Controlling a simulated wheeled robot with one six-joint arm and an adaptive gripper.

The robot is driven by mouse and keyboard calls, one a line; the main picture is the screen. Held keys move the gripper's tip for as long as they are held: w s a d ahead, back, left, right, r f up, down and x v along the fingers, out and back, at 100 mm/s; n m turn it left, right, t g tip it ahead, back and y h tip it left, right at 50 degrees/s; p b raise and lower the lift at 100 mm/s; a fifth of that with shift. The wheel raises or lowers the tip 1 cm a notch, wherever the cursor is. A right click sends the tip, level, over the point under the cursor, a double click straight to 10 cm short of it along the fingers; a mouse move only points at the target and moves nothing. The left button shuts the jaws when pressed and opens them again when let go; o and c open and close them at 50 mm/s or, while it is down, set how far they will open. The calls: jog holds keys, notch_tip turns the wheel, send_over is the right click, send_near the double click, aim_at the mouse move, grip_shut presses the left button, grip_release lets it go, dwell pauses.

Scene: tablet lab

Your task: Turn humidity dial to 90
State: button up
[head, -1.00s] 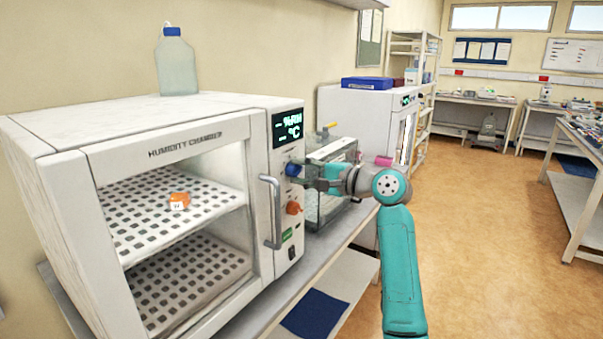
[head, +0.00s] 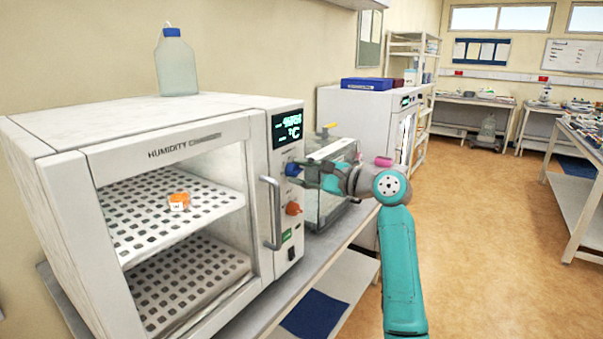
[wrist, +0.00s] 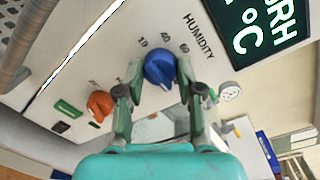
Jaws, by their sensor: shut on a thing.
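The humidity dial is a blue knob (head: 292,169) on the front panel of the white humidity chamber (head: 60,160). In the wrist view the blue knob (wrist: 159,68) sits below the word HUMIDITY, with scale numbers around it. My gripper (head: 303,176) is at the knob, and in the wrist view my gripper (wrist: 160,91) has one finger on each side of it, shut on it. The display (head: 288,128) above the knob is lit, with a blurred upper reading and °C below. The knob's exact pointer position cannot be made out.
An orange knob (head: 293,208) is below the blue one, and a door handle (head: 271,212) is to its left. A glass-sided box (head: 330,185) stands close behind my gripper. A small orange-and-white item (head: 178,202) sits on the chamber's upper shelf.

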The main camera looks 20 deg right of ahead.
jog(key=o, duration=1.2)
jog(key=shift+c, duration=0.2)
jog(key=shift+d, duration=0.1)
jog(key=v, duration=1.2)
